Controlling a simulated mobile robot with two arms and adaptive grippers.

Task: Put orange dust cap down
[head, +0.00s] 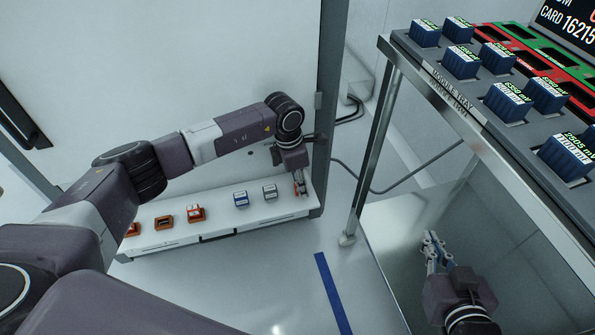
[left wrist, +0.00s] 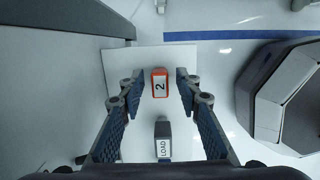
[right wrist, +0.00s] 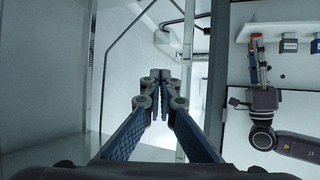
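An orange dust cap (left wrist: 160,72) with a white top marked "2" sits at the right end of the white shelf (left wrist: 118,60). My left gripper (left wrist: 160,77) is open around it, with a gap on both sides in the left wrist view. In the head view my left gripper (head: 300,190) points down at the shelf end and hides most of the cap. The cap also shows as a small orange patch in the right wrist view (right wrist: 256,42). My right gripper (head: 432,245) is shut and empty, low beside the metal stand; its tips meet in the right wrist view (right wrist: 160,78).
A grey LOAD block (left wrist: 163,130), a blue-and-white block (head: 240,199) and several orange pieces (head: 196,214) line the shelf. A metal-framed module tray (head: 440,75) with blue modules stands at the right. The floor between shelf and stand is clear.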

